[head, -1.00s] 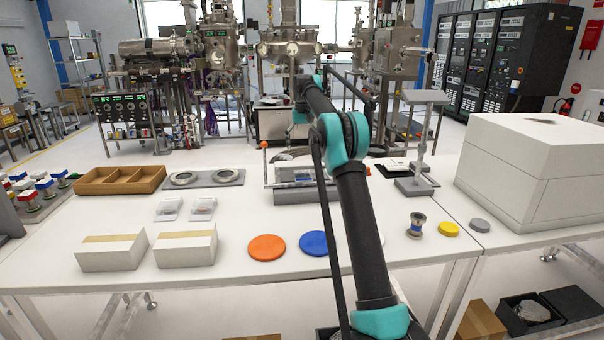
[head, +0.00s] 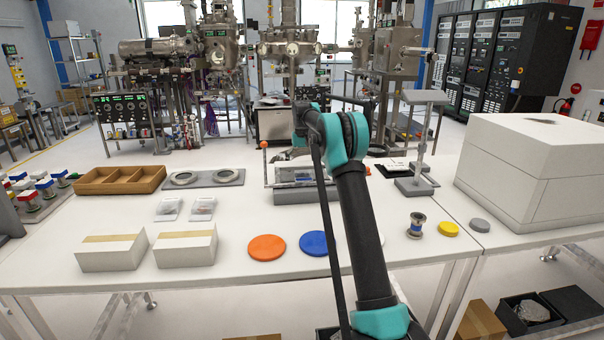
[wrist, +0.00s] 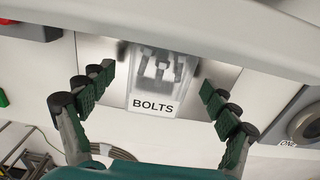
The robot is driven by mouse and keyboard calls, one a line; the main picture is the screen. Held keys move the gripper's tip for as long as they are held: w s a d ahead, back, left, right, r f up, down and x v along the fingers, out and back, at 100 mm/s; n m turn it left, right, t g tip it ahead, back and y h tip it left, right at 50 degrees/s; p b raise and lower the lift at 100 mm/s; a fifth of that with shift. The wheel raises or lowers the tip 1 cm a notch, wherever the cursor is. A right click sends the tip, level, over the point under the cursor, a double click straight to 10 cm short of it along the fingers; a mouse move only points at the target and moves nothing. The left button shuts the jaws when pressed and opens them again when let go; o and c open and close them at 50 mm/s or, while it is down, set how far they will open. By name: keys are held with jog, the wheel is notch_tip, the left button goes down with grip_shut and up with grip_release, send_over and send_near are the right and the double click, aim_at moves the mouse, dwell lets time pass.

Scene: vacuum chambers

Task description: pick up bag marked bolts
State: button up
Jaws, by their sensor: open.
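The bag marked BOLTS (wrist: 156,80) is a clear bag with dark bolts inside and a white label. In the wrist view it lies on a grey metal surface, between the fingers from this angle. In the head view a small clear bag (head: 297,177) shows on the grey fixture (head: 300,196) at the table's back middle; its label is unreadable there. My gripper (wrist: 156,82) is open and empty, its green-padded fingers spread on both sides of the bag. In the head view my gripper (head: 290,155) is just above the fixture, partly hidden by my arm.
A pale bar crosses the top of the wrist view. Two more small bags (head: 185,209) lie left of the fixture. A grey stand (head: 415,186) is close on the right.

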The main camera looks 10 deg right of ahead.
jog(key=c, duration=1.4)
jog(key=shift+r, duration=0.15)
